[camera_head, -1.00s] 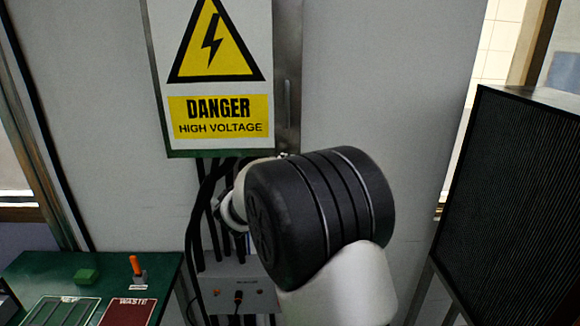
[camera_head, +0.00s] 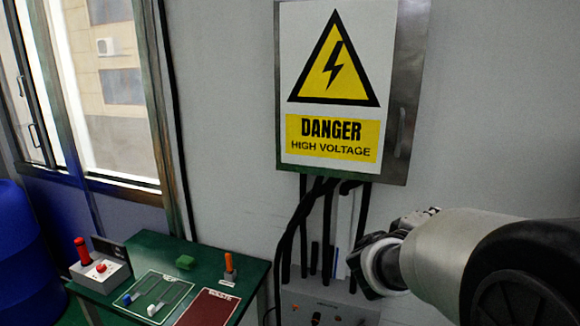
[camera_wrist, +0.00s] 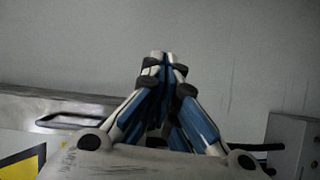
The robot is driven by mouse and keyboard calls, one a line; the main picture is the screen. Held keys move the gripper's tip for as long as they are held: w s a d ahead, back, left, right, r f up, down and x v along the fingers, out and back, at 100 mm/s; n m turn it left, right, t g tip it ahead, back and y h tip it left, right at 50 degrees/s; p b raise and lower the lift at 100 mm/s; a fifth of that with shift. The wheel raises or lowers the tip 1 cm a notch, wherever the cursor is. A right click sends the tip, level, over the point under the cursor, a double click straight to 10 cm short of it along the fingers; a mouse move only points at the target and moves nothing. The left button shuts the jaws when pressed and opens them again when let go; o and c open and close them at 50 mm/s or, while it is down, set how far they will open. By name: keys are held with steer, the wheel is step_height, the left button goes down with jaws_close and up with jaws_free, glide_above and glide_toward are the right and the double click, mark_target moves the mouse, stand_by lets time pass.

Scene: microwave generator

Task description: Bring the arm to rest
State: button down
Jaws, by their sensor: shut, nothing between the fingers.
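My arm (camera_head: 445,260) reaches in from the lower right of the head view, in front of the grey wall and beside the cables under the danger sign. Its wrist end points left and away. My gripper (camera_wrist: 162,58) shows in the wrist view with its blue and grey fingers drawn together at the tips, with nothing between them. The fingers stand in front of bare grey wall. In the head view I cannot clearly make out the fingertips.
A high-voltage cabinet (camera_head: 388,90) hangs on the wall, with black cables (camera_head: 302,225) running down to a grey box (camera_head: 325,302).

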steer(key=s+a+f+m+g+y, duration=0.2)
steer(key=s+f+m+g, duration=0.15)
steer(key=s, duration=0.75)
steer(key=s+a+f+m+g+y, duration=0.2)
steer(key=s+f+m+g+y, duration=0.15)
steer(key=s, duration=0.65)
steer(key=s+a+f+y, duration=0.1)
steer(key=s+a+y, duration=0.1)
steer(key=a, duration=0.3)
steer(key=s+a+f+y, duration=0.1)
steer(key=s+a+y, duration=0.2)
steer(key=a, duration=0.3)
steer(key=s+a+f+t+y, duration=0.1)
steer(key=s+a+f+y, duration=0.1)
steer(key=a, duration=0.4)
steer(key=shift+s+a+y, duration=0.2)
steer(key=shift+s+y, duration=0.45)
steer(key=shift+s, duration=0.15)
